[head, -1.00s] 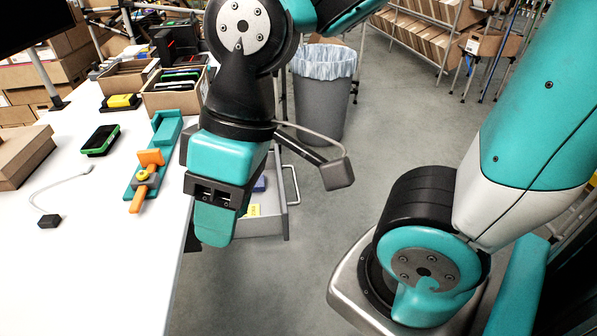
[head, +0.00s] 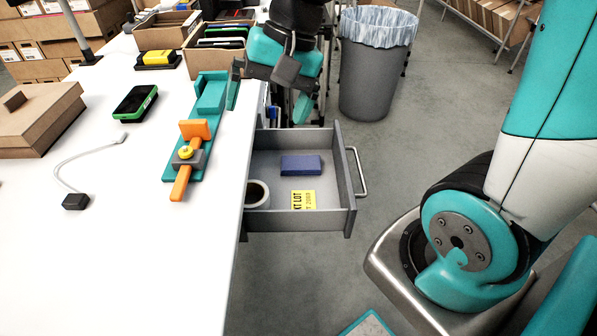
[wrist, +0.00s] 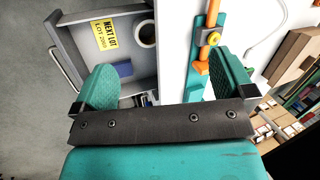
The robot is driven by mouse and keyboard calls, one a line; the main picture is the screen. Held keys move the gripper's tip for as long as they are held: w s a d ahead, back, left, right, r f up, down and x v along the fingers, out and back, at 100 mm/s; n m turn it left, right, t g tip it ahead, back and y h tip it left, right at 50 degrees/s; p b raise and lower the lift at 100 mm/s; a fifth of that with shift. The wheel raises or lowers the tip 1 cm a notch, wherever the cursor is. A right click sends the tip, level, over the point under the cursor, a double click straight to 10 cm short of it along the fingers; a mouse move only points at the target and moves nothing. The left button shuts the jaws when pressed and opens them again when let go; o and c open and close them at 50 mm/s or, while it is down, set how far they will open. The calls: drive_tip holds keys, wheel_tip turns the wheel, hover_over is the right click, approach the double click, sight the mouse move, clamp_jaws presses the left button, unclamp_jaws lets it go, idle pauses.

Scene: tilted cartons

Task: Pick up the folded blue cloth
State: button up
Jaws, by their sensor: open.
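The folded blue cloth (head: 301,165) is a small dark-blue block lying flat in the open grey drawer (head: 348,192), toward its far side. In the wrist view the cloth (wrist: 124,69) shows beside the left finger, partly hidden by it. My gripper (head: 268,100) is open and empty, beyond the drawer's far wall and above it. In the wrist view my gripper (wrist: 166,80) has its two teal fingers wide apart, with the drawer and table edge beyond them.
The white table (head: 110,240) borders the drawer on the left and holds a teal-and-orange fixture (head: 190,150). A grey bin (head: 375,80) stands behind. Floor right of the drawer is clear.

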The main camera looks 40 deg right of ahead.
drive_tip(key=w+d+f+m+b, duration=0.3)
drive_tip(key=w+d+f+m, duration=0.5)
drive_tip(key=d, duration=0.1)
drive_tip(key=m+t+b, duration=0.2)
drive_tip(key=m+b, duration=0.2)
drive_tip(key=m, duration=0.8)
approach(300, 163)
drive_tip(key=b+x, duration=0.2)
drive_tip(key=x, duration=0.1)
drive_tip(key=shift+w+r, duration=0.1)
drive_tip(key=shift+w, duration=0.05)
drive_tip(key=shift+h, duration=0.3)
drive_tip(key=shift+b+x, duration=0.7)
drive_tip(key=shift+x, duration=2.5)
drive_tip(key=shift+c, duration=0.2)
drive_tip(key=shift+r, duration=0.1)
drive_tip(key=c, duration=0.9)
